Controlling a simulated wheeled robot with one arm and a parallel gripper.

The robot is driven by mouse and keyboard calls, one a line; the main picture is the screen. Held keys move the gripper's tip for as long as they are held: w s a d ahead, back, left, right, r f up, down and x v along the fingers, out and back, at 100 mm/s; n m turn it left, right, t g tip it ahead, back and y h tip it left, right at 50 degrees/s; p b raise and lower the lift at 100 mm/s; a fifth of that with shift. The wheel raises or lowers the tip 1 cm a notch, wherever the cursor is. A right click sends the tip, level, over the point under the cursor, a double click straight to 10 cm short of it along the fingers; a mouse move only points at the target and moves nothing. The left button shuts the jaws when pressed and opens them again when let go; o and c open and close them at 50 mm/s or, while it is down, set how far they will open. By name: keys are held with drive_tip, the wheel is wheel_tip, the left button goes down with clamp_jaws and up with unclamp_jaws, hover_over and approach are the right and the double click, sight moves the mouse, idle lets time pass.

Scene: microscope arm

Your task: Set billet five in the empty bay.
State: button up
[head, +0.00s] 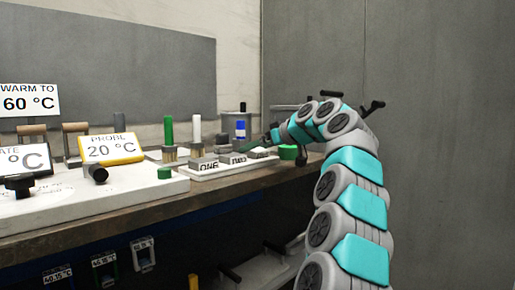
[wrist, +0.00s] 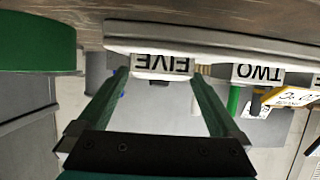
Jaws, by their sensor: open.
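Billet five (wrist: 163,63) is a pale block with a dark FIVE label, upside down in the wrist view. It stands at the white tray (wrist: 220,45), between the tips of my open gripper (wrist: 160,76). I cannot tell whether the fingers touch it. In the head view my gripper (head: 264,143) reaches down at the right end of the tray (head: 220,172), partly hiding the block there. Billet two (wrist: 258,73) is beside five, and it also shows in the head view (head: 236,159). Billet one (head: 206,165) is further left. I cannot make out the empty bay.
A green round thing (wrist: 35,42) is close beside the gripper, also at the tray's right in the head view (head: 288,152). White and green cylinders (head: 196,128) and a blue-marked bottle (head: 240,128) stand behind. Temperature signs (head: 110,148) are at left.

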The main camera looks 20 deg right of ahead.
drive_tip(key=v, duration=1.2)
drive_tip(key=shift+r, duration=0.15)
drive_tip(key=shift+s, duration=0.1)
